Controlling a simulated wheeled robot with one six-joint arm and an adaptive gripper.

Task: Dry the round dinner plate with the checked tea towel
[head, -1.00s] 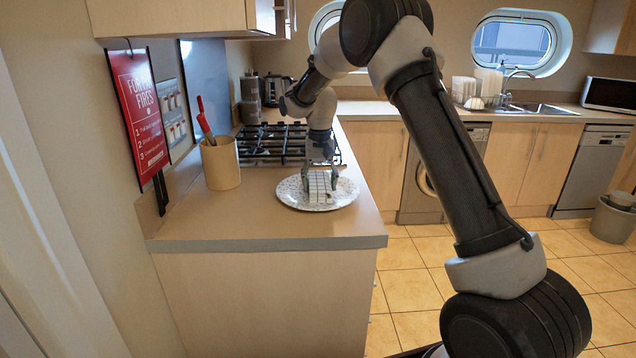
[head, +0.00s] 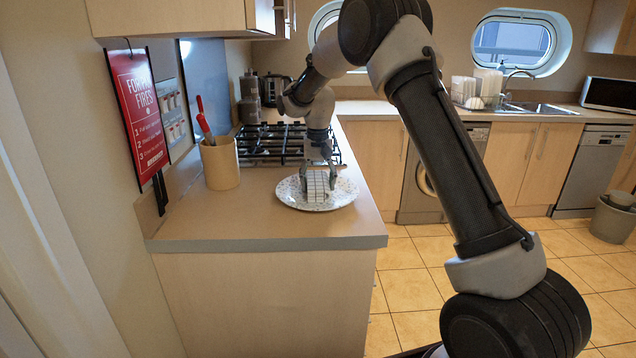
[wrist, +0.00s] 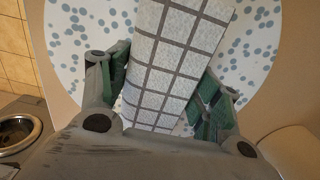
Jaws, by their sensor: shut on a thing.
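The round dinner plate (head: 336,197) is pale with grey-blue dots and lies flat on the counter in front of the hob. In the wrist view the plate (wrist: 262,50) fills the upper part. The checked tea towel (head: 318,187), white with grey lines, is folded and upright over the plate. It also shows in the wrist view (wrist: 170,60) between my fingers. My gripper (head: 318,172) is shut on the towel from above, just over the plate. Whether the towel's lower edge touches the plate cannot be told for sure.
A gas hob (head: 268,145) lies right behind the plate. A tan utensil pot (head: 220,163) with a red-handled tool stands to the left. A red sign (head: 138,115) is on the left wall. The counter (head: 250,215) in front of the plate is clear.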

